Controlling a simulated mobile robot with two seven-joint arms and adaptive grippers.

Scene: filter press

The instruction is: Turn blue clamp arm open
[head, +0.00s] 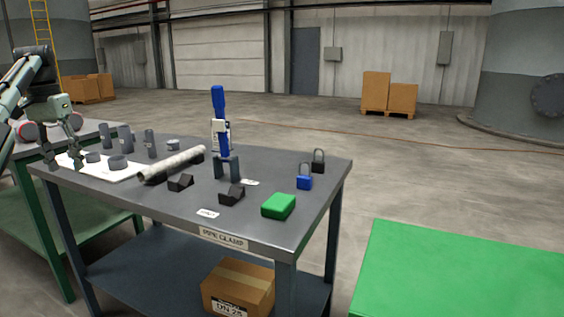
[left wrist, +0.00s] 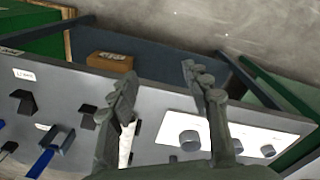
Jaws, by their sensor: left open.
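The blue clamp arm (head: 218,102) stands upright on a clamp with a white body and a dark forked stand (head: 227,168) near the middle of the table. In the left wrist view a blue part of the clamp (left wrist: 40,163) shows at the lower left, beside its dark stand (left wrist: 55,138). My left gripper (head: 66,162) is open and empty over the table's left end, well left of the clamp. In the left wrist view its two fingers (left wrist: 158,76) are spread above the table. My right gripper is not in view.
The dark table (head: 315,165) holds a light pipe (head: 172,164), black V-blocks (head: 232,194), a green block (head: 279,205), a blue padlock (head: 304,182) and a white sheet (head: 125,172) with grey cylinders. A cardboard box (head: 239,287) sits on the lower shelf. A green surface (head: 460,270) is at right.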

